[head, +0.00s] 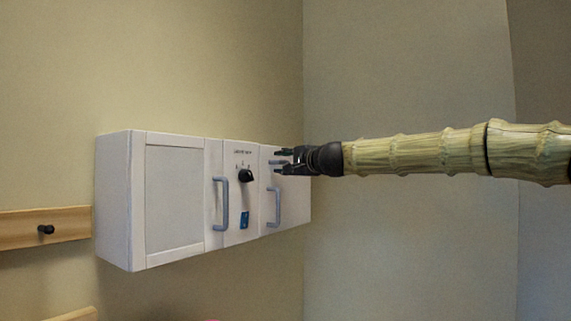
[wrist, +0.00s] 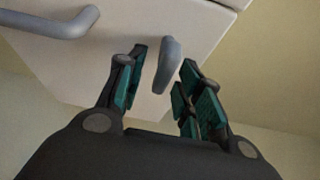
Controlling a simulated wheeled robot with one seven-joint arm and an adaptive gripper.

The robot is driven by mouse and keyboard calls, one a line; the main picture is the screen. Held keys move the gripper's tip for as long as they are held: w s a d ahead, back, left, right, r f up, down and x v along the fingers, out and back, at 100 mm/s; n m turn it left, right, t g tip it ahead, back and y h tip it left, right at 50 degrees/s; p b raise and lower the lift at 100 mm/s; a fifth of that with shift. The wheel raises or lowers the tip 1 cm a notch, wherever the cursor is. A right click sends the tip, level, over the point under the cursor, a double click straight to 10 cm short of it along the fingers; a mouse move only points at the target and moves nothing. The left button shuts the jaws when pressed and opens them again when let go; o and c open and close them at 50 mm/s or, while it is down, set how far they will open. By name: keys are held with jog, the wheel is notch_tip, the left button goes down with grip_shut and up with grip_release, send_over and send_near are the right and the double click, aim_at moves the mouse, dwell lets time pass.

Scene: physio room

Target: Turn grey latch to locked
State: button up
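The grey latch (wrist: 169,62) is a small rounded lever on the white cabinet door. In the wrist view it lies between the two fingers of my gripper (wrist: 157,88), with a gap on each side. The fingers have teal pads and stand open. In the head view the latch (head: 277,162) shows as a small grey piece near the top of the right door, partly behind the fingertips. My gripper (head: 287,161) reaches it from the right. Whether a finger touches it cannot be told.
The white wall cabinet (head: 137,200) has two grey bar handles, the left one (head: 221,204) and the right one (head: 274,207). A black knob (head: 245,175) and a blue sticker (head: 244,220) sit between the doors. A wooden rail (head: 20,225) with a black peg is at left.

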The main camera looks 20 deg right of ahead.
jog(key=shift+s, duration=0.1)
jog(key=v, duration=1.1)
jog(key=shift+s+d, duration=0.2)
jog(key=shift+s, duration=0.15)
